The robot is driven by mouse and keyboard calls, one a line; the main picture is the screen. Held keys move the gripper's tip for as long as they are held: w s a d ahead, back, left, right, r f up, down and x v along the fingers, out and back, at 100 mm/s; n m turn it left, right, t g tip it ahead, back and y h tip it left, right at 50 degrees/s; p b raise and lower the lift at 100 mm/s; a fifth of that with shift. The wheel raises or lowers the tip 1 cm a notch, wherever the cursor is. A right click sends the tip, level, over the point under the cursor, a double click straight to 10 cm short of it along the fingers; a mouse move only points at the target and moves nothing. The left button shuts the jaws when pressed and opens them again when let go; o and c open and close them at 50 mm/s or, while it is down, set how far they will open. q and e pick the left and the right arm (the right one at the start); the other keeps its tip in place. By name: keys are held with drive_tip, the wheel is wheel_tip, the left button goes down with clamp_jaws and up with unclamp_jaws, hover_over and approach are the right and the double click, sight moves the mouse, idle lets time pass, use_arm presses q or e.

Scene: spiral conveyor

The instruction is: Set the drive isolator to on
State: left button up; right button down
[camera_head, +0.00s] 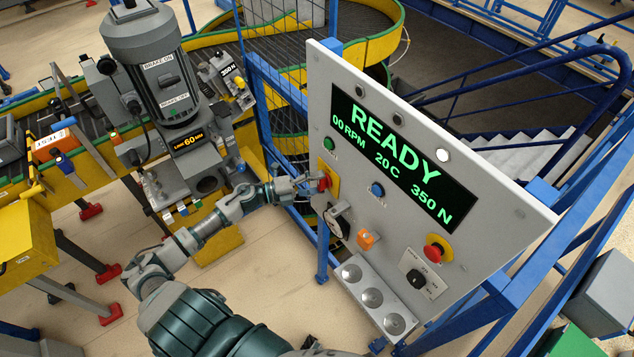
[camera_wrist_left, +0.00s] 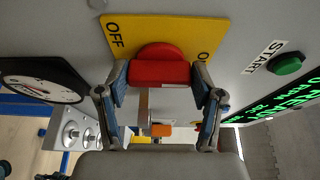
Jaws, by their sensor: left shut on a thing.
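The drive isolator is a red rotary handle (camera_wrist_left: 160,73) on a yellow plate (camera_wrist_left: 120,28) marked OFF; a second label, partly hidden, begins with O. The isolator also shows at the left edge of the panel (camera_head: 332,176) in the head view. My left gripper (camera_wrist_left: 160,84) is shut on the red handle, one finger at each end of the bar. The bar lies straight across the wrist picture, between the two labels. In the head view the left gripper (camera_head: 312,184) reaches the handle from the left. My right gripper is not seen.
The panel display (camera_head: 400,160) reads READY, 00 RPM, 20 C, 350 N. A green START button (camera_wrist_left: 286,65), a blue button (camera_head: 377,189), a round gauge (camera_head: 337,222), an orange switch (camera_head: 366,239) and a red emergency stop (camera_head: 437,248) sit nearby. A motor unit (camera_head: 155,75) stands left.

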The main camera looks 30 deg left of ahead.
use_arm(q)
drive_tip(key=shift+s+d+f, duration=0.1)
drive_tip(key=shift+s+f, duration=0.05)
drive_tip(key=shift+f, duration=0.2)
drive_tip(key=o, duration=1.1)
drive_tip(key=shift+o, duration=0.2)
drive_tip(key=shift+r, duration=0.1)
drive_tip(key=v, duration=1.2)
